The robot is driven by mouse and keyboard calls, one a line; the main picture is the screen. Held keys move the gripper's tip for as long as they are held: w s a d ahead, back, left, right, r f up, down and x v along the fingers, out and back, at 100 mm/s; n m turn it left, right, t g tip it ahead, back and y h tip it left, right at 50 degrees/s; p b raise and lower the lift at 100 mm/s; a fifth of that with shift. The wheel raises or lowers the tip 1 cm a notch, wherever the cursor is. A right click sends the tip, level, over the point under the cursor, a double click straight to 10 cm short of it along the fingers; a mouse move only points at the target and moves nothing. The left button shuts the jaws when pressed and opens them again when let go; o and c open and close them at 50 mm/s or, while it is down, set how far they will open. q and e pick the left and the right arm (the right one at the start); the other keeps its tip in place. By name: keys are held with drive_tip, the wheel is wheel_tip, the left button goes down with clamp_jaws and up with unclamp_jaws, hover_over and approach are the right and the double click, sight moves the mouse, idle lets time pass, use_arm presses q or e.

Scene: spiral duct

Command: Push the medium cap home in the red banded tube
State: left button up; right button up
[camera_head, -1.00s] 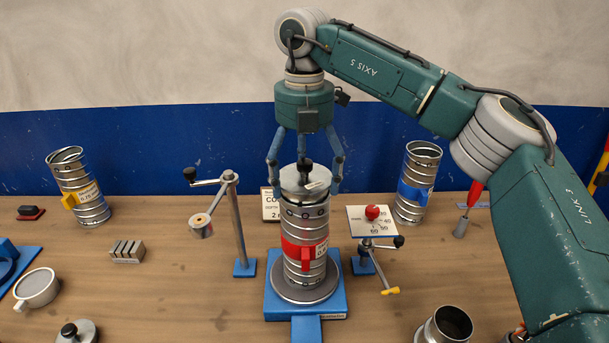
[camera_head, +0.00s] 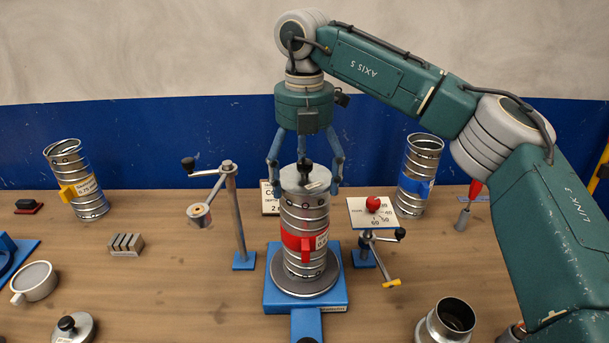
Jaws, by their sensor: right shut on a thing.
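The red banded tube (camera_head: 293,240) is a ribbed metal duct standing upright on a round plate on a blue base (camera_head: 335,300). The medium cap (camera_head: 299,181), a grey disc with a black knob, lies on the tube's top end. My right gripper (camera_head: 306,180) comes from above, its fingers shut around the cap's rim. The cap looks level and touches the tube's top; how deep it sits inside is hard to tell. The far finger side is partly hidden. My left gripper is not in view.
A crank post (camera_head: 238,215) stands left of the tube, and a dial board (camera_head: 372,212) with a red ball stands right. A yellow-tagged tube (camera_head: 84,188) and a blue-banded tube (camera_head: 417,178) stand farther back. An open short cylinder (camera_head: 447,322) sits front right.

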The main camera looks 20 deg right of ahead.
sight(304, 161)
drive_tip(key=o, duration=1.2)
drive_tip(key=shift+f, duration=0.1)
wheel_tip(304, 161, up, 12)
